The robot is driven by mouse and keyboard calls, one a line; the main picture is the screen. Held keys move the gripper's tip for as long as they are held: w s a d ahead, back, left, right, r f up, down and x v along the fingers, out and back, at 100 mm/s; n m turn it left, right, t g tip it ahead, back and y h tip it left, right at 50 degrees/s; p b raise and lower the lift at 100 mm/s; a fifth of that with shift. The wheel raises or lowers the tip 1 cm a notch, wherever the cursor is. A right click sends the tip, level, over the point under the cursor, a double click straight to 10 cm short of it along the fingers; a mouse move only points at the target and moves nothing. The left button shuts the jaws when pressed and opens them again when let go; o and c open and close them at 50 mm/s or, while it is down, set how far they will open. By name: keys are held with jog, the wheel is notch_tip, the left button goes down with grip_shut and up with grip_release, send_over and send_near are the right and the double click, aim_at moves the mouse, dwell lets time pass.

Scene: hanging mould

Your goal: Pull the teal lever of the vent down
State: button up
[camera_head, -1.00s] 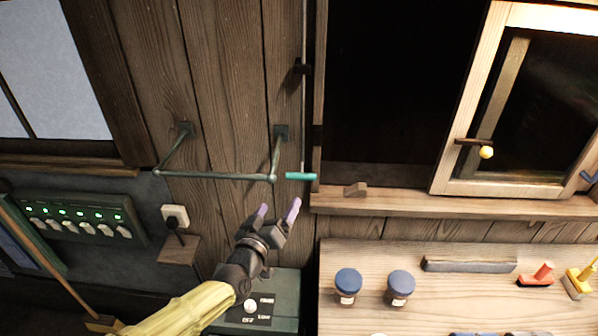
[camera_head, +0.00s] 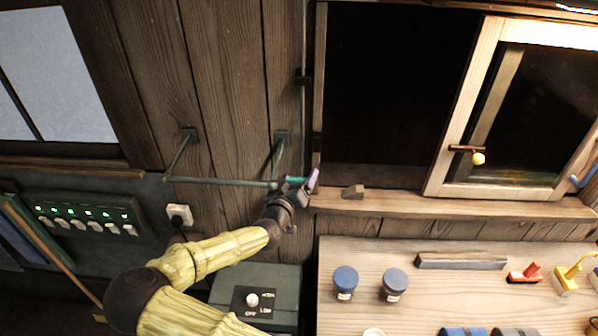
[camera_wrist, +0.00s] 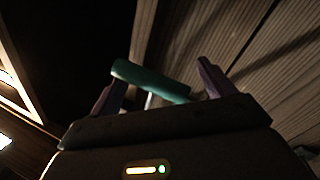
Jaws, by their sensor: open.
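The teal lever (camera_head: 295,180) sticks out beside the wall bar, left of the dark window opening. In the wrist view the teal lever (camera_wrist: 150,80) lies slantwise across the space between my two fingers. My gripper (camera_head: 302,183) is open at the lever, with purple fingertips around it. In the wrist view my gripper (camera_wrist: 158,88) has one finger on each side, and the lever's left end overlaps the left finger. I cannot tell whether either finger touches the lever. The lever is partly hidden by my gripper in the head view.
The green wall bar (camera_head: 222,182) runs left of the lever on two brackets. A workbench (camera_head: 400,253) with jars stands below. A switch panel (camera_head: 85,213) is at left.

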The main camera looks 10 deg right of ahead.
jog(key=shift+w+d, duration=0.25)
jog(key=shift+w, duration=0.2)
jog(key=shift+c, duration=0.2)
jog(key=c, duration=1.3)
jog(key=shift+o, duration=0.2)
notch_tip(320, 180, down, 10)
jog(key=b, duration=0.9)
jog(key=shift+r, duration=0.15)
jog(key=shift+s, duration=0.1)
jog(key=o, duration=1.3)
